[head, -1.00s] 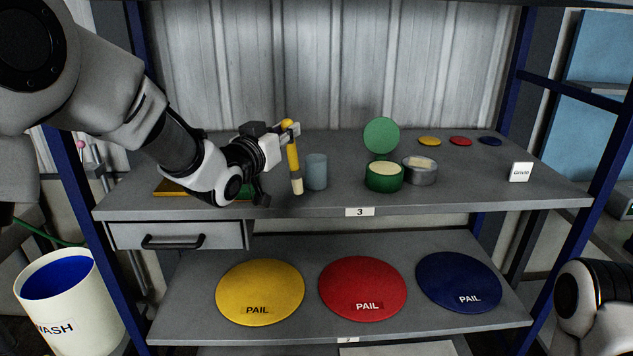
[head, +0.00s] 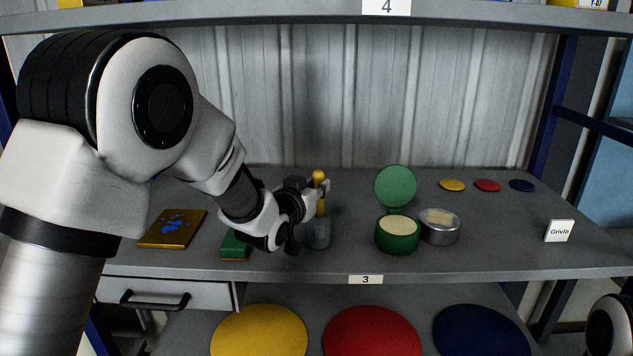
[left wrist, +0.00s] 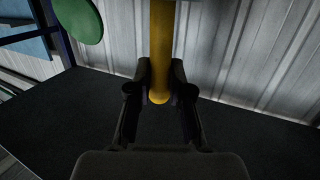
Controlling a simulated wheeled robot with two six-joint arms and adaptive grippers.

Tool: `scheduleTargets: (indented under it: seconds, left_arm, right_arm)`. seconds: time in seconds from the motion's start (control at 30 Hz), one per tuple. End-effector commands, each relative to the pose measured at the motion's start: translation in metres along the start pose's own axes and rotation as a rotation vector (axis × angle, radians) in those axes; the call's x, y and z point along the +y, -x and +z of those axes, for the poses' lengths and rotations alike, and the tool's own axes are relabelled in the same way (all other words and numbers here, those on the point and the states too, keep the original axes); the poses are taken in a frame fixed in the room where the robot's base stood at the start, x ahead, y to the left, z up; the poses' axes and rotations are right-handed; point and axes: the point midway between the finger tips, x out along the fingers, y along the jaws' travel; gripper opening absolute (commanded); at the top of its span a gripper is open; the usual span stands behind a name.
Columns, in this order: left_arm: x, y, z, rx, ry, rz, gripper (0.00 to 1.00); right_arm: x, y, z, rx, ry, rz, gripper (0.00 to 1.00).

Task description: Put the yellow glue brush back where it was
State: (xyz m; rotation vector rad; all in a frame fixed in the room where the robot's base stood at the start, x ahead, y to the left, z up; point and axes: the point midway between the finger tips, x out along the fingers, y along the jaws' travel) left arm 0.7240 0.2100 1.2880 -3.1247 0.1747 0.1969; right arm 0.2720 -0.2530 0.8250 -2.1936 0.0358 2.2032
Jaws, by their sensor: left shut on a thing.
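The yellow glue brush (head: 320,207) is upright, with its round-topped handle up. My left gripper (head: 321,188) is shut on its handle; the left wrist view also shows the brush (left wrist: 161,45) between the two fingers (left wrist: 160,85). A blue-grey translucent cup (head: 318,236) stands on the shelf right under the brush. The brush's lower end reaches the cup's mouth and seems to go inside; its bristles are not clearly seen. My right gripper is out of view; only part of my right arm shows at the lower right.
Right of the cup are an open green tin (head: 398,235) with its lid (head: 395,186) up and a grey metal tin (head: 440,228). Left are a green block (head: 234,245) and a blue-stained board (head: 172,228). Shelf 4 (head: 250,17) hangs above.

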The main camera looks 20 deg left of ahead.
Motion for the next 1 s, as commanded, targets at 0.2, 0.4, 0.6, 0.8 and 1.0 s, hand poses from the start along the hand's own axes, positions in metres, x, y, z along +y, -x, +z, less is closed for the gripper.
scheduleTargets:
  seconds: [0.2, 0.4, 0.6, 0.8, 1.0]
  left_arm:
    - [0.0, 0.0, -0.003, 0.011, 0.0, 0.0, 0.0]
    - [0.0, -0.001, 0.004, 0.012, 0.0, 0.0, 0.0]
    - [0.0, -0.002, 0.006, 0.012, 0.0, 0.0, 0.32]
    - [0.0, -0.002, 0.006, 0.012, 0.0, 0.0, 0.43]
    - [0.0, -0.001, -0.001, 0.012, 0.0, 0.0, 0.43]
  right_arm:
    - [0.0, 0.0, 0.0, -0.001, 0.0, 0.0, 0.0]
    - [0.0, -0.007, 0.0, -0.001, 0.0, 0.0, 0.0]
    - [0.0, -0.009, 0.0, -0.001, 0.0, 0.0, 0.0]
    - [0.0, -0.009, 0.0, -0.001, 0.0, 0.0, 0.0]
    - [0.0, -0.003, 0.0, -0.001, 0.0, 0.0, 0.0]
